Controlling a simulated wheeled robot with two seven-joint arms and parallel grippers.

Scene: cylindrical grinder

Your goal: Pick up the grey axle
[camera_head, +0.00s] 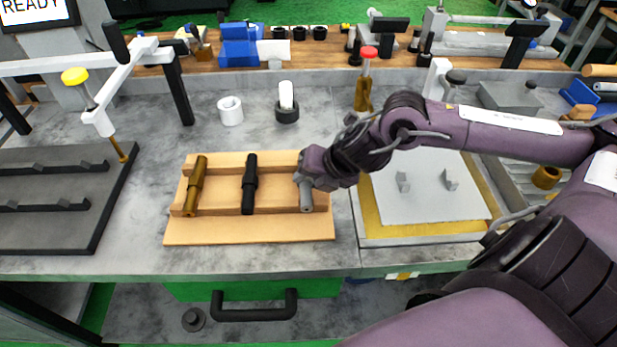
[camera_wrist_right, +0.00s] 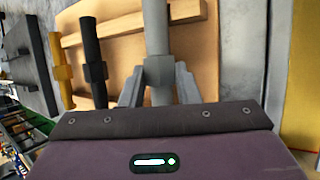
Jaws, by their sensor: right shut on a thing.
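The grey axle (camera_head: 306,197) lies at the right end of a wooden rack (camera_head: 240,233), and its upper part is hidden by my right gripper in the head view. In the right wrist view the grey axle (camera_wrist_right: 157,40) runs between the two fingers. My right gripper (camera_head: 303,177) is shut on the grey axle at its thicker collar; the fingers also show in the right wrist view (camera_wrist_right: 158,88). The axle still appears to be at the rack. A black axle (camera_head: 250,184) and a brass-coloured axle (camera_head: 195,187) lie to its left on the rack. My left gripper is not in view.
A white ring (camera_head: 230,110) and a black holder with a white cylinder (camera_head: 287,104) stand behind the rack. A dark plate (camera_head: 60,190) with a white-armed stand is on the left. A grey plate with two small blocks (camera_head: 425,195) lies on the right, under my right arm.

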